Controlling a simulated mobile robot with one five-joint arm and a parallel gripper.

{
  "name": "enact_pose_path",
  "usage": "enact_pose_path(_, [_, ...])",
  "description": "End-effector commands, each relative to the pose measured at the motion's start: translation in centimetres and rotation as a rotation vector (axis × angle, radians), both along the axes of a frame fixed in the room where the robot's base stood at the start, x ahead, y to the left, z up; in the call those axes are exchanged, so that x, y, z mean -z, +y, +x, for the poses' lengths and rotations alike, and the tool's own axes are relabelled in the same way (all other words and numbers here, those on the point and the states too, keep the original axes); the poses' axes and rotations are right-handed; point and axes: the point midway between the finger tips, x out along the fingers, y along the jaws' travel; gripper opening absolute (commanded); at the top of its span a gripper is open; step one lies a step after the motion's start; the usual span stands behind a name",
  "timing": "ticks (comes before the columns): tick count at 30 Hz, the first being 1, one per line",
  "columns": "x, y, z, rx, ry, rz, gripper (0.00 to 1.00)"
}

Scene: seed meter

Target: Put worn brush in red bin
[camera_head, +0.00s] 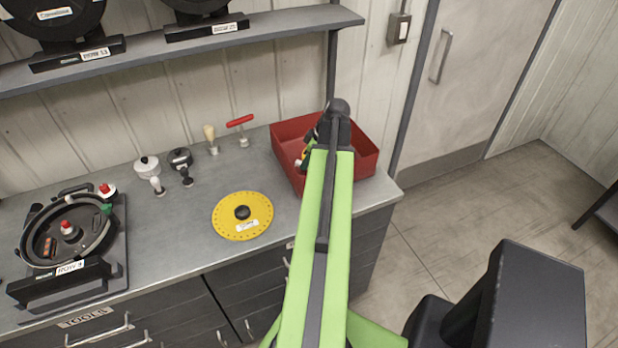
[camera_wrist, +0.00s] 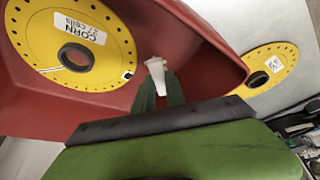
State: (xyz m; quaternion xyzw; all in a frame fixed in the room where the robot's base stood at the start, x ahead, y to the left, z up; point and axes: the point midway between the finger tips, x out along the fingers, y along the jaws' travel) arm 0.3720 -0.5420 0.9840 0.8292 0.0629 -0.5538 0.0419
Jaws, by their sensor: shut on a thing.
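The red bin (camera_head: 365,150) stands at the right end of the counter in the head view. Its red wall (camera_wrist: 205,62) fills much of the wrist view. My gripper (camera_wrist: 158,90) has its green fingers shut on a small white piece, which I take for the worn brush (camera_wrist: 157,70). The piece is held over the bin's inside, apart from the yellow disc there. In the head view my arm hides most of the gripper and the held piece.
A yellow disc labelled CORN (camera_wrist: 85,45) lies in the bin. Another yellow disc (camera_head: 242,216) lies on the counter left of the bin. A beige-handled tool (camera_head: 210,136) and a red T-handled tool (camera_head: 240,122) stand behind it. A round seed meter (camera_head: 68,232) sits far left.

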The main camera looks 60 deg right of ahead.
Motion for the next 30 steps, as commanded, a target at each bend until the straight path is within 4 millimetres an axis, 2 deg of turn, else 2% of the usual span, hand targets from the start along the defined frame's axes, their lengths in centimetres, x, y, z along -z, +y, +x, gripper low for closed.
enact_pose_path(1, [0.8,0.0,0.0,0.000,0.000,0.000,0.00])
enact_pose_path(5, [0.9,0.0,0.0,0.000,0.000,0.000,0.00])
enact_pose_path(12, [4.5,0.0,-0.1,0.002,0.000,0.000,0.00])
enact_pose_path(18, [4.1,0.0,-0.1,0.002,0.000,0.000,0.00])
enact_pose_path(23, [4.5,0.0,-0.1,0.001,0.000,-0.001,0.00])
enact_pose_path(24, [4.5,0.0,-0.1,0.001,0.000,-0.001,0.17])
enact_pose_path(29, [4.4,0.0,-0.1,0.001,0.000,-0.001,0.37])
enact_pose_path(30, [4.4,0.0,-0.1,0.001,0.000,-0.001,0.37])
